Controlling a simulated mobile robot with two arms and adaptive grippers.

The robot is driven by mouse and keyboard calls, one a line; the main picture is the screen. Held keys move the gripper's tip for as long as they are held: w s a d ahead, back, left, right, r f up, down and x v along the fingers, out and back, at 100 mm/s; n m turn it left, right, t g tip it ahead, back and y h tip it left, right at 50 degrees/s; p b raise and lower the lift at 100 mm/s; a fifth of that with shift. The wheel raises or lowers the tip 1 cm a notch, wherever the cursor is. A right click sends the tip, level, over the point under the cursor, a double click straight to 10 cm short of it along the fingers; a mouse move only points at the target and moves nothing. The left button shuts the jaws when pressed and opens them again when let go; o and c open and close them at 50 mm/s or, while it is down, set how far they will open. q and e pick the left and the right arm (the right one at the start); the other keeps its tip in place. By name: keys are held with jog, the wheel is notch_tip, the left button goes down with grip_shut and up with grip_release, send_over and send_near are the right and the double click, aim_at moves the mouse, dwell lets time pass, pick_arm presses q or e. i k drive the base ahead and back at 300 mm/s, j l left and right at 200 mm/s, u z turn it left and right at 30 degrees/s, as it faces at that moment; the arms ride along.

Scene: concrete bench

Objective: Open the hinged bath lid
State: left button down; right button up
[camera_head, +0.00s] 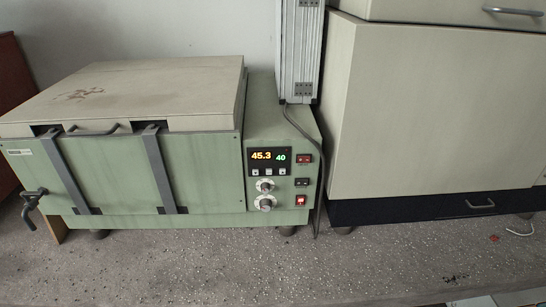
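The water bath (205,185) is a green box standing on the speckled bench. Its hinged lid (160,82), a beige slab with a brown stain, lies shut on top. A dark bar handle (93,130) sits at the lid's front edge. Two grey straps (157,165) run down the green front from the lid's front edge. Neither of my grippers shows in the head view.
A control panel (268,178) with a lit display reading 45.3 and 40 is on the bath's right. A drain tap (33,197) juts out at lower left. A metal column (299,55) and cable stand behind the panel. A large beige cabinet (440,120) stands right. The bench front (200,265) is clear.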

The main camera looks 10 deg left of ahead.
aim_at(193, 99)
jog(key=u, duration=1.25)
